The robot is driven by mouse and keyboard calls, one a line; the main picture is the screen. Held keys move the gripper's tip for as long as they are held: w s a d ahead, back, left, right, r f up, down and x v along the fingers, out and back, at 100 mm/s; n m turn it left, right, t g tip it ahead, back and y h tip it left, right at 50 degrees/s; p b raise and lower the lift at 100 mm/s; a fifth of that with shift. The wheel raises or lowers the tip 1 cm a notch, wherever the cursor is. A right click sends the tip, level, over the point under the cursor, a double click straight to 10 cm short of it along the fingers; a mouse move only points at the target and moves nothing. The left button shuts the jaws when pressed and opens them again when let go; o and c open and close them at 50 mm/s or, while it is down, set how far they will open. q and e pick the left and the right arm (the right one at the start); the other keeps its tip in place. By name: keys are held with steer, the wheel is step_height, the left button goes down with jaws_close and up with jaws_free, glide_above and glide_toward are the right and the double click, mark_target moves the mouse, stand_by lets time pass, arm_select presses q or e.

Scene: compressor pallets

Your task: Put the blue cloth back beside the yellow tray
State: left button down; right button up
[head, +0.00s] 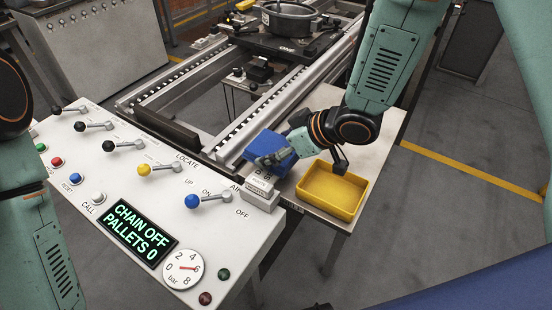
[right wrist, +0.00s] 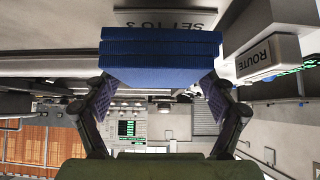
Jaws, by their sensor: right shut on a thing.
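The blue cloth (head: 270,145) is a folded, layered pad over the near end of the rails, left of the yellow tray. My right gripper (head: 272,159) is shut on it. In the right wrist view the cloth (right wrist: 160,58) sits between the two finger pads of the gripper (right wrist: 160,88). I cannot tell whether the cloth touches the surface under it. The yellow tray (head: 333,209) is on the pale table to the right, apart from the cloth, and looks empty. Part of my left arm shows at the left edge; its gripper is out of view.
A small labelled block (head: 260,195) stands just in front of the cloth; it reads ROUTE in the right wrist view (right wrist: 262,57). A white control panel (head: 100,190) with several levers fills the front left. The pale table (head: 325,100) has free room behind the tray.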

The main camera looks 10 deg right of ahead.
steer(key=f, duration=0.2)
steer(key=f+b, duration=0.1)
steer(key=shift+s+d, duration=0.3)
steer(key=shift+s, duration=0.05)
steer(key=shift+w+a+f, duration=0.2)
steer(key=shift+w+a, duration=0.05)
steer(key=shift+w, duration=0.15)
steer(key=shift+s+d+f, duration=0.1)
steer(key=shift+s+d, duration=0.05)
steer(key=shift+s, duration=0.05)
steer(key=o, duration=0.8)
steer(key=shift+s, duration=0.1)
steer(key=shift+o, duration=0.8)
arm_select(q)
steer(key=shift+s+d+f, duration=0.1)
steer(key=shift+s+f, duration=0.15)
steer(key=shift+f, duration=0.3)
arm_select(e)
steer(key=shift+o, duration=0.2)
steer(key=shift+w, duration=0.2)
